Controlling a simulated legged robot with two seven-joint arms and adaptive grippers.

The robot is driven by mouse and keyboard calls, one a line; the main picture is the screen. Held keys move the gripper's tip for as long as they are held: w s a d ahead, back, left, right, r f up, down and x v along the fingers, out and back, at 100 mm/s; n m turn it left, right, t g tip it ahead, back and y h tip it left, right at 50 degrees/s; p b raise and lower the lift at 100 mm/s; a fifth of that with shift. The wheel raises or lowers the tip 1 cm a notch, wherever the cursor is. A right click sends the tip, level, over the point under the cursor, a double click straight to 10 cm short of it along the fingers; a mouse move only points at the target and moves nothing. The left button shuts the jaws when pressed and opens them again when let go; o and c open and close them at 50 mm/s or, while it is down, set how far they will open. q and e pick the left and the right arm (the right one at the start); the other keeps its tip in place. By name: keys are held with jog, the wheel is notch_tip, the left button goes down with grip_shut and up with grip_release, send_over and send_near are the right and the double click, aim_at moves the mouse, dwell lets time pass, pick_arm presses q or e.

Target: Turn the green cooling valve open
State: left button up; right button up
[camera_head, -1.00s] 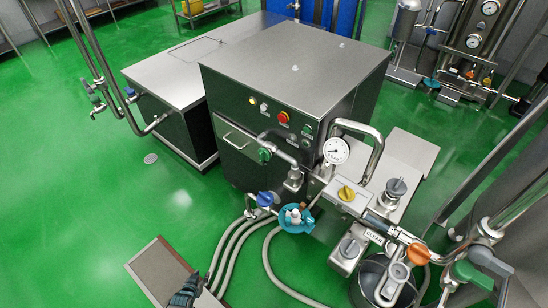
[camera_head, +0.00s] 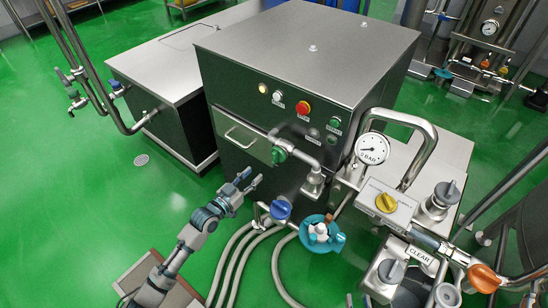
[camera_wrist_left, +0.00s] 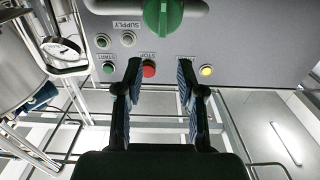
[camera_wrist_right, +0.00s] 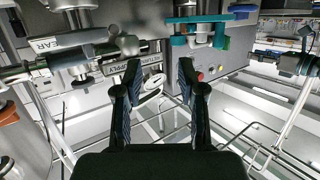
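The green valve handle (camera_head: 279,155) sits on a steel pipe at the front of the steel cabinet, below the panel buttons. In the left wrist view the green handle (camera_wrist_left: 162,18) is at the top centre, beyond the fingertips and upright. My left gripper (camera_head: 247,182) is left of and below the handle, apart from it. In the left wrist view my left gripper (camera_wrist_left: 159,75) is open, with nothing between its fingers. My right gripper (camera_wrist_right: 157,75) is open and empty in its wrist view, facing pipework; I cannot make it out clearly in the head view.
A blue valve (camera_head: 281,209) and a teal fitting (camera_head: 321,233) with hoses stand just right of my left gripper. A pressure gauge (camera_head: 372,149), a yellow knob (camera_head: 386,202) and an orange handle (camera_head: 483,278) are further right. The green floor (camera_head: 120,200) at left is open.

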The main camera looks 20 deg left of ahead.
aim_at(273, 156)
pick_arm(q)
jog(key=b+x, duration=0.2)
jog(key=x, duration=0.9)
jog(key=shift+w+f+b, duration=0.15)
jog(key=shift+w+b, duration=0.05)
jog(key=shift+b, duration=0.1)
pick_arm(e)
notch_tip(273, 156, up, 7)
jog(key=a+t+y, duration=0.1)
jog(key=t, duration=0.4)
jog(key=shift+w+a+t+y, duration=0.15)
jog(key=shift+w+t+y, duration=0.15)
jog(key=shift+w, duration=0.05)
pick_arm(q)
jog(key=shift+a, duration=0.1)
jog(key=shift+a, duration=0.15)
grip_shut()
pick_arm(e)
jog(key=shift+w+a+f, duration=0.1)
jog(key=shift+a, duration=0.05)
